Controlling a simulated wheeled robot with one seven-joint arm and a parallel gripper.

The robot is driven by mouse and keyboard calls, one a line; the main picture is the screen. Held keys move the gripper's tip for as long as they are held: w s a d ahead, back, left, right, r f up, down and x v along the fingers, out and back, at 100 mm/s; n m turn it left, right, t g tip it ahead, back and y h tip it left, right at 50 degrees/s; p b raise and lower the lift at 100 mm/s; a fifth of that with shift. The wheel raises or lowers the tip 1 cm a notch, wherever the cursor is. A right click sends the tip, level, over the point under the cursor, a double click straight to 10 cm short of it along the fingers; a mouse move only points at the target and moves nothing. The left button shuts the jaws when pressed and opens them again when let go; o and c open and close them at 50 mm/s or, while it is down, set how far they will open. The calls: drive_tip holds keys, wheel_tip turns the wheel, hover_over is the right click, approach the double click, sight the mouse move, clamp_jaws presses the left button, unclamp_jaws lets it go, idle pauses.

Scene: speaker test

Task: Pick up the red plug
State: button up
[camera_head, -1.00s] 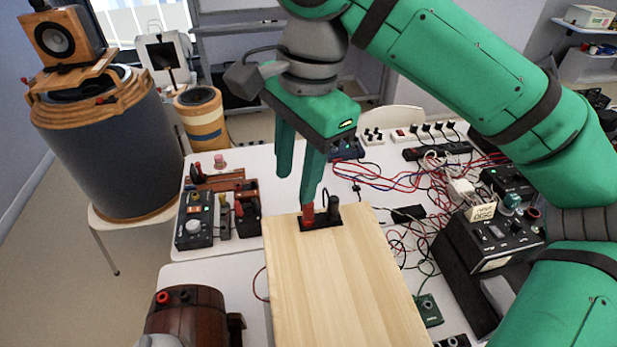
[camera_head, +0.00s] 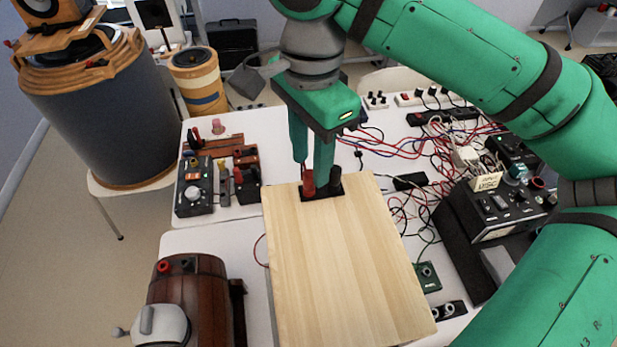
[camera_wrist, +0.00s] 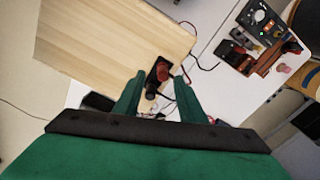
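The red plug (camera_head: 308,183) stands upright in a small black base (camera_head: 322,193) at the far edge of a wooden board. A black plug (camera_head: 335,182) stands just to its right. My gripper (camera_head: 311,173) points down over the base, its two fingers apart and empty. In the head view the red plug shows between and just below the fingertips. In the wrist view the red plug (camera_wrist: 164,71) and the black plug (camera_wrist: 152,90) show in the gap between the fingers (camera_wrist: 160,77). I cannot tell whether a finger touches either plug.
The wooden board (camera_head: 340,270) is otherwise bare. Tangled cables and a black power box (camera_head: 493,208) lie to the right. A black control box (camera_head: 194,190) stands on the white table to the left. A brown wooden barrel-like device (camera_head: 188,300) is at the front left.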

sight(309, 171)
drive_tip(key=f, duration=0.4)
drive_tip(key=shift+w+a+f, duration=0.1)
drive_tip(key=shift+w+f, duration=0.05)
drive_tip(key=shift+w, duration=0.1)
clamp_jaws()
drive_tip(key=shift+r, duration=0.65)
drive_tip(key=s+d+r, duration=0.7)
drive_tip(key=d+r, duration=0.4)
drive_tip(key=shift+s+d+r, duration=0.3)
drive_tip(key=shift+s+r, duration=0.05)
